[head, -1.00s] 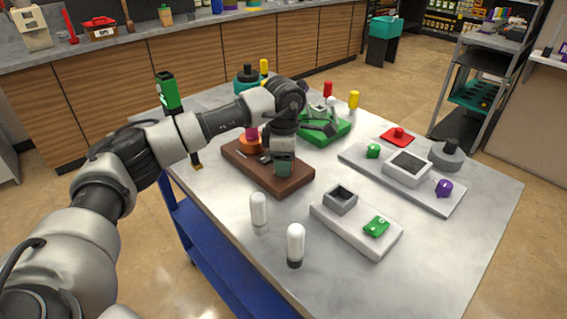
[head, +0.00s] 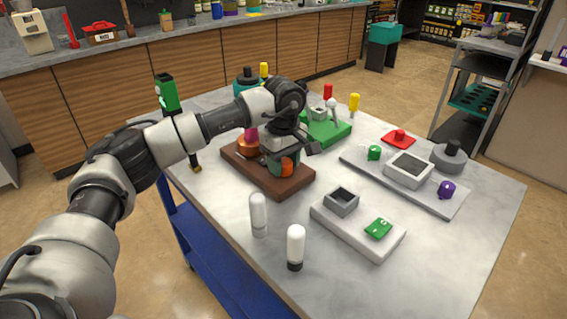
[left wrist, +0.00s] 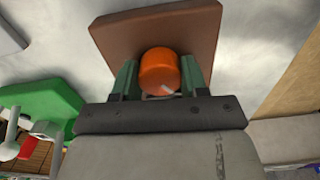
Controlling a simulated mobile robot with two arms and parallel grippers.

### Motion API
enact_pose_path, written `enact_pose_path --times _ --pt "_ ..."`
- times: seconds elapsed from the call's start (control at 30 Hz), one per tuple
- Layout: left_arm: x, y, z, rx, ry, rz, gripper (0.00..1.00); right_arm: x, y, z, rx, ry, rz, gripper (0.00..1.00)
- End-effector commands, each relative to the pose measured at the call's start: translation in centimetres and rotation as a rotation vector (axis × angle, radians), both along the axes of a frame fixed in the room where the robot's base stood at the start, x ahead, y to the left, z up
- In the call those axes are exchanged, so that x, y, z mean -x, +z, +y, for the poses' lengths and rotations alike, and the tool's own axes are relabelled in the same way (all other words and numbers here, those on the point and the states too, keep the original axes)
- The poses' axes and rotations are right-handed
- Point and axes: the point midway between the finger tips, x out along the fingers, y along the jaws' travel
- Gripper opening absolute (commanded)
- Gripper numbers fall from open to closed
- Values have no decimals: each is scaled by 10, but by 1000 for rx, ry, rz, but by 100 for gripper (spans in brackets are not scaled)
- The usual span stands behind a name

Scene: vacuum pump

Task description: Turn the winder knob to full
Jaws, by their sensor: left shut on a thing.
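The winder knob (left wrist: 159,70) is an orange round knob with a pale mark on its near side, on a brown block (left wrist: 110,35). In the head view, the knob (head: 288,167) shows at the right part of the brown block (head: 250,178). My left gripper (head: 281,163) is down over the block. In the left wrist view, its two green fingers (left wrist: 160,78) stand on either side of the knob, shut on it. The underside of the knob is hidden. My right gripper is in neither view.
An orange-copper part with a magenta top (head: 248,140) stands on the block's far left, close to my arm. Two white-capped cylinders (head: 258,211) stand in front. A green base with a lever (head: 325,127) lies behind.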

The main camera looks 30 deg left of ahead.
Motion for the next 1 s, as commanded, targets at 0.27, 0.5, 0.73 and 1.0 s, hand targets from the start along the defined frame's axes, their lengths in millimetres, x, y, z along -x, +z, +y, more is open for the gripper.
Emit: enact_pose_path --times 0.27,0.5,0.73,1.0 --pt "-2 4 1 2 -76 -10 20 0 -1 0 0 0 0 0" --pt "-2 4 1 2 -89 -10 20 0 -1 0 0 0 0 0" --pt "-2 4 1 1 -88 -10 20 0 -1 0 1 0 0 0" --pt "-1 2 0 1 -89 -5 54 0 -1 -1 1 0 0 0"
